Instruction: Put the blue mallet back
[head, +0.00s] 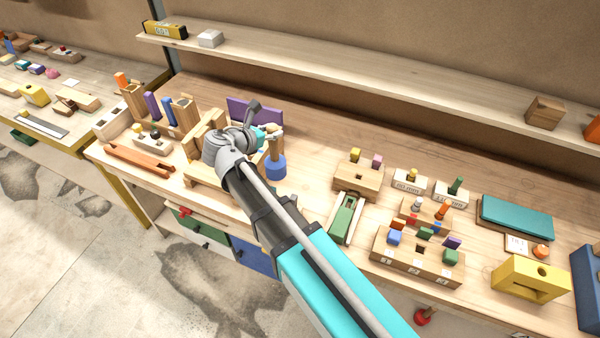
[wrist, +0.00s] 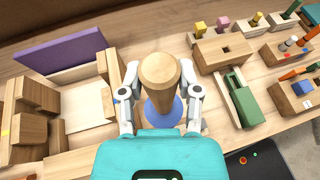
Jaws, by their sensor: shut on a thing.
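The blue mallet has a pale wooden handle (wrist: 160,72) and a round blue head (head: 276,168). My gripper (head: 268,138) is shut on the mallet's handle. In the wrist view my gripper's two grey fingers (wrist: 161,100) stand on either side of the handle. The handle points up toward the wrist camera and the blue head (wrist: 178,112) is below it, partly hidden by the handle and fingers. I cannot tell whether the head touches the bench.
A wooden frame with a purple panel (wrist: 62,50) stands left of the mallet. A wooden block with pegs (head: 358,182) and a green piece in a tray (head: 344,218) stand to the right. Upright tools (head: 168,110) stand at the left. A shelf (head: 370,85) runs behind.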

